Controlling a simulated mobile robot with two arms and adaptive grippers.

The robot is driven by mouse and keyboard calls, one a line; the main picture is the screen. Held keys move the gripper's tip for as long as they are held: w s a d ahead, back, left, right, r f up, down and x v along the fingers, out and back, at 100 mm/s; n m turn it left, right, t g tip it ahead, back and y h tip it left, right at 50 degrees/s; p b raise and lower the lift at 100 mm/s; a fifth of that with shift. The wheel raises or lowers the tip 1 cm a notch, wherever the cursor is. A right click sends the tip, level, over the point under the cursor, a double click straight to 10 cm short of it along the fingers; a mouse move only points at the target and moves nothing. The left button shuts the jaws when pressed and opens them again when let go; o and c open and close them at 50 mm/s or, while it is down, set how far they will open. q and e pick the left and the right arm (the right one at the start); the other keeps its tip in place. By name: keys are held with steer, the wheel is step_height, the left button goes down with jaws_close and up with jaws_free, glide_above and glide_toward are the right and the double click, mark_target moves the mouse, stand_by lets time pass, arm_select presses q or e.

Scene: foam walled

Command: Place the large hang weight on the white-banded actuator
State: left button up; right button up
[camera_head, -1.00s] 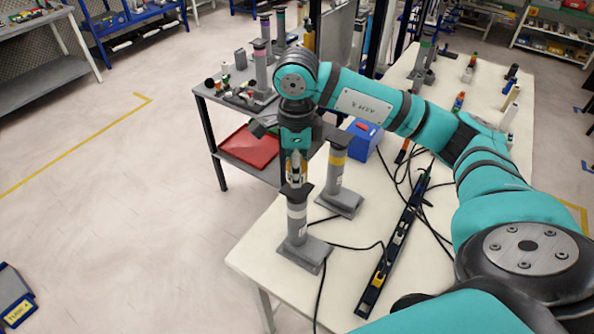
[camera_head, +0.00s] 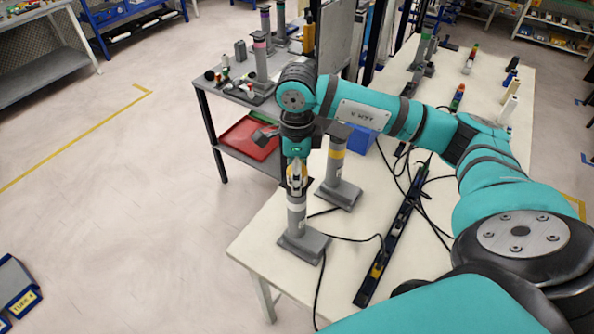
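The white-banded actuator (camera_head: 296,222) is a grey upright column on a flat grey base, near the front left corner of the cream table. My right arm reaches in from the right, and its gripper (camera_head: 297,184) points down right over the top of this actuator. The fingers look close together around the column's top, but whether they grip anything is too small to tell. The column's top is partly hidden by the fingers. I cannot clearly make out the large hang weight. My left gripper is not in view.
A yellow-banded actuator (camera_head: 334,172) with a dark cap stands just behind and right. A blue box (camera_head: 361,138), black cables and a long dark rail (camera_head: 392,245) lie on the table (camera_head: 262,240). A red tray (camera_head: 245,139) sits on a cart shelf behind.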

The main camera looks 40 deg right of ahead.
steer(key=shift+r+p, duration=0.3)
steer(key=shift+r+b, duration=0.35)
steer(key=shift+b, duration=0.05)
step_height(320, 180, up, 10)
steer(key=shift+f+b, duration=0.1)
steer(key=shift+b, duration=0.6)
steer(key=shift+r, duration=0.6)
steer(key=shift+a, duration=0.1)
